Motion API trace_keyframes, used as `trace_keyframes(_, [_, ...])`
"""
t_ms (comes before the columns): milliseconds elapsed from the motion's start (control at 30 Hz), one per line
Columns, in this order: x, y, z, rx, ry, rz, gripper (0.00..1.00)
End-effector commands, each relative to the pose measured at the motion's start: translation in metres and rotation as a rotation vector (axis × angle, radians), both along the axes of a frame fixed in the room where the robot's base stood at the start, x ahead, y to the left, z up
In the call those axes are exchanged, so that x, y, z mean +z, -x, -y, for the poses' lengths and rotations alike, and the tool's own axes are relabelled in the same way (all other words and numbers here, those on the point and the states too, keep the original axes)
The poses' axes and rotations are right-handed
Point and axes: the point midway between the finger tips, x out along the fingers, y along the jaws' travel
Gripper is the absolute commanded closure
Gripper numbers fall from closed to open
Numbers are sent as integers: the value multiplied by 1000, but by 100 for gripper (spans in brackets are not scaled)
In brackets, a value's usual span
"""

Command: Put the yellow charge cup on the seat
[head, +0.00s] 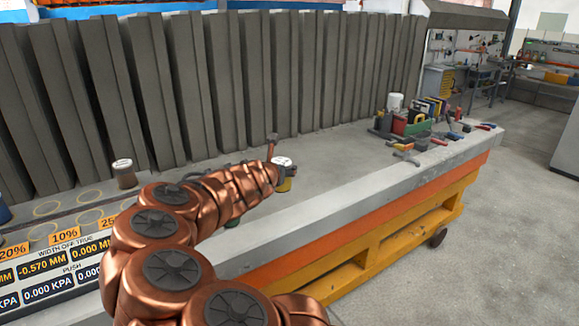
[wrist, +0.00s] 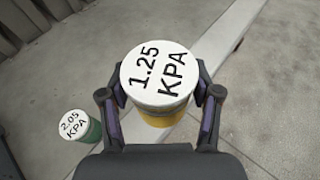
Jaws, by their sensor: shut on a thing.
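The yellow charge cup (wrist: 160,113) has a white lid reading 1.25 KPA. My gripper (wrist: 160,101) is shut on it, one finger on each side, in the wrist view. In the head view the yellow cup (head: 285,184) shows at the end of my copper arm, above the grey bench, and my arm partly covers it. Round ring-marked seats (head: 47,209) lie on the ledge at the left, behind the 20%, 10% and 25% labels. I cannot tell which ring is the named seat.
A green cup marked 2.05 KPA (wrist: 84,128) stands on the bench below left of my gripper. A brown cup (head: 125,176) stands by the rings. Grey ribbed panels (head: 200,90) line the back. Tools (head: 425,120) crowd the bench's far right end.

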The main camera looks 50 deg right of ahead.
Motion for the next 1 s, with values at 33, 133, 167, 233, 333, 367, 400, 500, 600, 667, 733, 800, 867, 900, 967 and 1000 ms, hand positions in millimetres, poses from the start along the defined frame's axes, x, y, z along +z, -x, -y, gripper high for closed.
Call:
trace_keyframes(33, [0, 0, -4, 11, 0, 1, 90])
trace_keyframes(133, [0, -3, -12, 38, 1, 1, 90])
trace_keyframes(167, [0, -4, -15, 49, 2, 1, 90])
trace_keyframes(233, [1, -8, -21, 76, 7, 4, 90])
trace_keyframes(333, [0, -15, -46, 155, 4, 5, 90])
trace_keyframes(367, [1, -17, -52, 178, 7, 6, 90])
trace_keyframes(400, [0, -22, -64, 217, 7, 4, 90])
trace_keyframes(500, [-1, -30, -92, 315, 7, 4, 90])
trace_keyframes(600, [-1, -42, -124, 428, 7, 6, 90])
trace_keyframes(667, [-2, -48, -144, 496, 7, 6, 90])
trace_keyframes(733, [-3, -57, -171, 589, 7, 6, 90])
trace_keyframes(800, [-4, -68, -199, 688, 7, 7, 90])
trace_keyframes(867, [-6, -75, -222, 767, 5, 7, 90])
trace_keyframes(900, [-6, -81, -236, 818, 5, 5, 90])
trace_keyframes(967, [-6, -89, -258, 895, 3, 5, 90])
trace_keyframes(1000, [-7, -94, -272, 944, 4, 3, 90])
